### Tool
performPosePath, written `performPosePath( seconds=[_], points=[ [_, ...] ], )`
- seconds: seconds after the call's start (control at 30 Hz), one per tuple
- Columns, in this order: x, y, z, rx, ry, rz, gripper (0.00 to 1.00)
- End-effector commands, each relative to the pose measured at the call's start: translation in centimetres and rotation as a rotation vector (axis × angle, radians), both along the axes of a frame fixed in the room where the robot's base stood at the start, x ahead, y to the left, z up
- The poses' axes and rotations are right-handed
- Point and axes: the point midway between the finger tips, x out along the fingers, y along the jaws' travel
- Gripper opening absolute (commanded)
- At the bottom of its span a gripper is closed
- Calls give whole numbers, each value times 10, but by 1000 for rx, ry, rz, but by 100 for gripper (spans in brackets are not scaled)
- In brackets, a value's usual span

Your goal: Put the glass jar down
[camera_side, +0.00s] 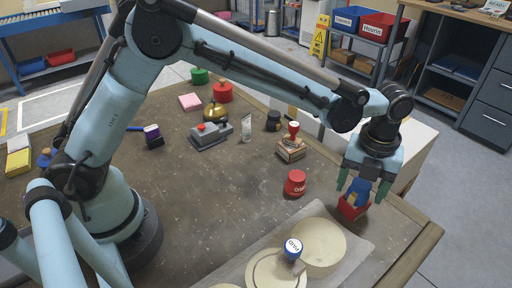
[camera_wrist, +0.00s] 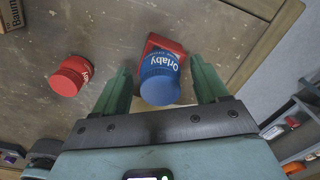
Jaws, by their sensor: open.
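A blue round container with white lettering (camera_wrist: 160,80) is between my gripper's (camera_wrist: 159,75) green fingers in the wrist view. In the side view this blue container (camera_side: 360,188) is between the fingers of my gripper (camera_side: 361,187) too. The fingers are apart, with a gap on each side of it in the wrist view. A red square-edged thing (camera_side: 352,208) is directly beneath or against it, near the table's right edge; the contact is hidden. It also shows in the wrist view (camera_wrist: 158,42). I cannot tell whether the blue container is glass.
A red lettered tub (camera_side: 295,183) stands to the left. Pale round discs (camera_side: 319,250) and a blue-lidded jar (camera_side: 293,248) are in front on a sheet. A stamp on a wooden block (camera_side: 291,148) stands behind. The table's wooden edge (camera_side: 415,245) is close on the right.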

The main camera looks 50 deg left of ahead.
Motion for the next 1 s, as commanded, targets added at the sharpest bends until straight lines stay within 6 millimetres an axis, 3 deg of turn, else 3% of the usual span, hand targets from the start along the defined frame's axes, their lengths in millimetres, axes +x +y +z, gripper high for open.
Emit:
performPosePath(
  seconds=[0.5,0.77,0.87,1.0],
  points=[
    [0,0,92,0,0,0,73],
    [0,1,114,0,-1,6,73],
    [-2,9,119,-8,-14,71,73],
    [-8,39,131,-43,-64,331,73]
  ],
)
